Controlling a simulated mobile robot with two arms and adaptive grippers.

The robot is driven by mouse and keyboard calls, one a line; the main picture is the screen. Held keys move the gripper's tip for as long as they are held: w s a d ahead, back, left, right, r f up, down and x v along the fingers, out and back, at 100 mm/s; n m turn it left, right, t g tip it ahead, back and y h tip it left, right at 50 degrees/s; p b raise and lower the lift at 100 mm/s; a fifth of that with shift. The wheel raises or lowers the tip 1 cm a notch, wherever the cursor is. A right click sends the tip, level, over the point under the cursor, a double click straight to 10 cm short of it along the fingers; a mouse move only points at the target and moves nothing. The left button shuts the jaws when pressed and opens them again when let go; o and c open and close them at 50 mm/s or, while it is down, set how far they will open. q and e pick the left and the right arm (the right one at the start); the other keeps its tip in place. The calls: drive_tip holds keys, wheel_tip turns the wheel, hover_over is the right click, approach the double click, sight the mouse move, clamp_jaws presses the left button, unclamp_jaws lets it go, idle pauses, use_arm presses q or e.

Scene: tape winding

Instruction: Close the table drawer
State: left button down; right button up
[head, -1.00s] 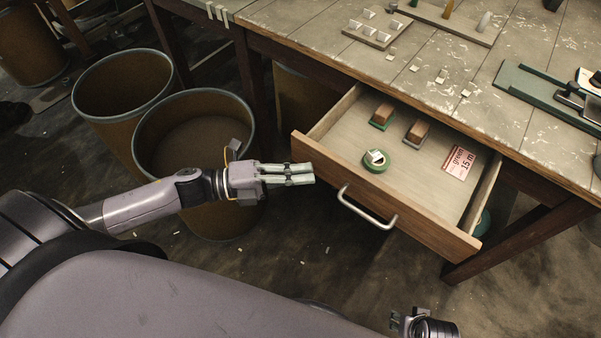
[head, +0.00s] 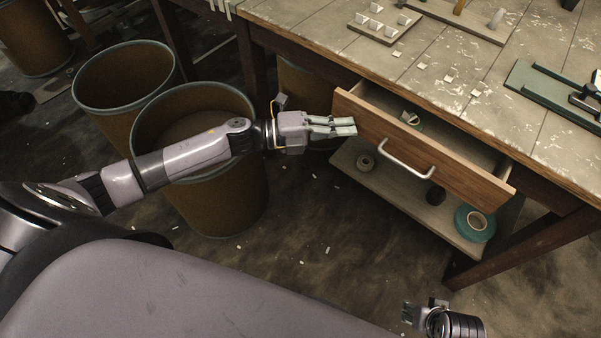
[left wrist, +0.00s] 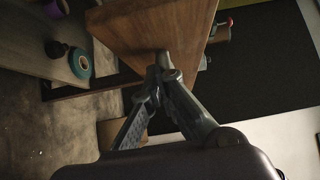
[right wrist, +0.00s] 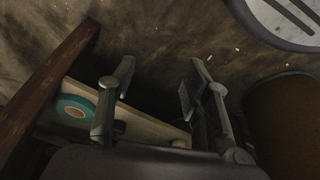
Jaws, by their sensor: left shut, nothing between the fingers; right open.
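The wooden table drawer (head: 430,150) is partly open in the head view, with a metal handle (head: 405,160) on its front. Part of a green tape roll with a pale piece shows inside it; the rest of its inside is mostly hidden by the front. My left gripper (head: 345,127) is shut and empty, its fingertips at the left end of the drawer front. In the left wrist view the fingertips (left wrist: 162,62) meet the wooden panel (left wrist: 160,28), apparently touching it. My right gripper (head: 408,313) is low at the bottom right, away from the drawer; the right wrist view shows its fingers (right wrist: 155,85) apart and empty.
A lower shelf (head: 400,195) under the drawer holds a teal tape roll (head: 474,222) and other rolls. Brown bins (head: 225,195) stand left of the table, beneath my left arm. The tabletop (head: 420,60) carries small white pieces and a green tool at the right.

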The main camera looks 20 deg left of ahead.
use_arm(q)
drive_tip(key=w, duration=0.3)
drive_tip(key=w+d+b, duration=0.1)
drive_tip(key=w, duration=0.1)
drive_tip(key=w+d, duration=0.1)
drive_tip(key=w, duration=0.2)
drive_tip(key=shift+w+d+b, duration=0.15)
drive_tip(key=shift+w+b, duration=0.15)
drive_tip(key=shift+b, duration=0.1)
drive_tip(key=shift+w, duration=0.25)
drive_tip(key=shift+w+r, duration=0.1)
use_arm(e)
drive_tip(key=w+v, duration=0.1)
drive_tip(key=v, duration=0.7)
drive_tip(key=shift+r, duration=0.25)
